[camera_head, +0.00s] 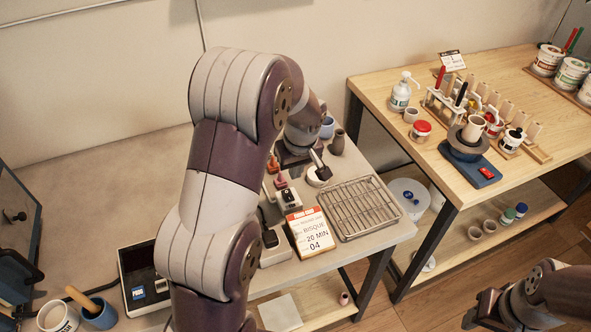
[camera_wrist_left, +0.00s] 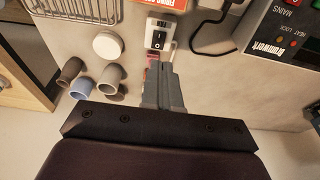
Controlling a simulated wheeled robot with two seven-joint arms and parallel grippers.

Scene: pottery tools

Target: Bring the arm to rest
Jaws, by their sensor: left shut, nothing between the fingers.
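My left arm (camera_head: 222,165) comes in from the left over the grey bench and bends down at its wrist. Its gripper (camera_head: 321,168) is near the back right of the bench, above or beside a small white round piece (camera_head: 318,178). I cannot tell if they touch. In the left wrist view the two grey fingers (camera_wrist_left: 163,80) are together with nothing between them. They point towards a white switch box (camera_wrist_left: 159,35). My right gripper (camera_head: 484,312) shows at the bottom right, over the floor; its fingers are too unclear to read.
A wire rack (camera_head: 360,206) and a bisque card (camera_head: 310,232) lie right of the left arm. Several small cups (camera_wrist_left: 110,78) stand close beside the left gripper. A black control box (camera_head: 143,280) is at the front left. A wooden table (camera_head: 395,88) with glaze pots stands right.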

